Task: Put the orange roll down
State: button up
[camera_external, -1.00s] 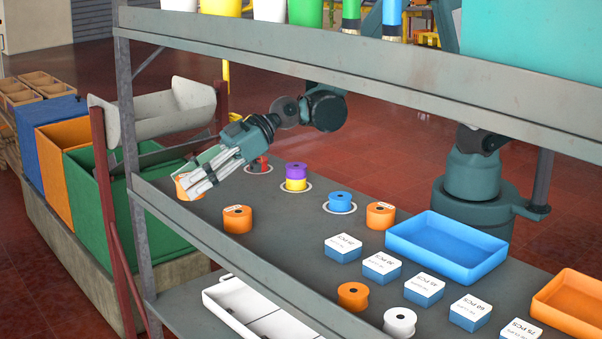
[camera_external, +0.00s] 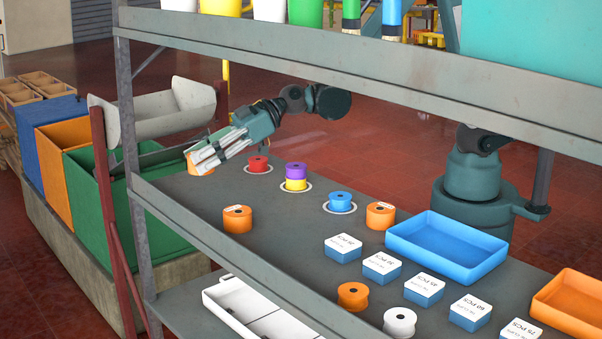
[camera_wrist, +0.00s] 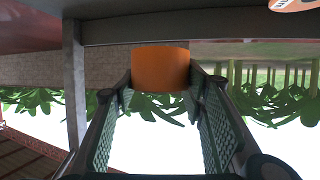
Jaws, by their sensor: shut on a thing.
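My gripper (camera_external: 207,158) is at the far left end of the grey table surface (camera_external: 275,215), reaching down to the left. It is shut on an orange roll (camera_wrist: 160,66), which shows between the two fingers in the wrist view. In the external view only an edge of this roll (camera_external: 191,167) shows past the fingers. I cannot tell how high the roll is above the surface. Other orange rolls stand on the surface: one at the front left (camera_external: 237,222), one near the middle (camera_external: 380,214) and one at the front (camera_external: 353,296).
A red roll (camera_external: 258,165), a purple roll (camera_external: 296,170) on a yellow one (camera_external: 296,185), and blue rolls (camera_external: 341,201) stand in white rings. Labelled blue boxes, a blue tray (camera_external: 440,277) and an orange tray (camera_external: 575,302) are to the right. An upper shelf (camera_external: 350,75) crosses in front.

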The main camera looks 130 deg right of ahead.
jog(key=shift+f, duration=0.1)
jog(key=shift+f+b, duration=0.85)
jog(key=shift+f, duration=2.2)
jog(key=shift+f+b, duration=0.55)
jog(key=shift+f, duration=1.35)
jog(key=shift+f, duration=0.15)
jog(key=o, duration=0.9)
jog(key=shift+o, duration=0.2)
jog(key=shift+r, duration=0.25)
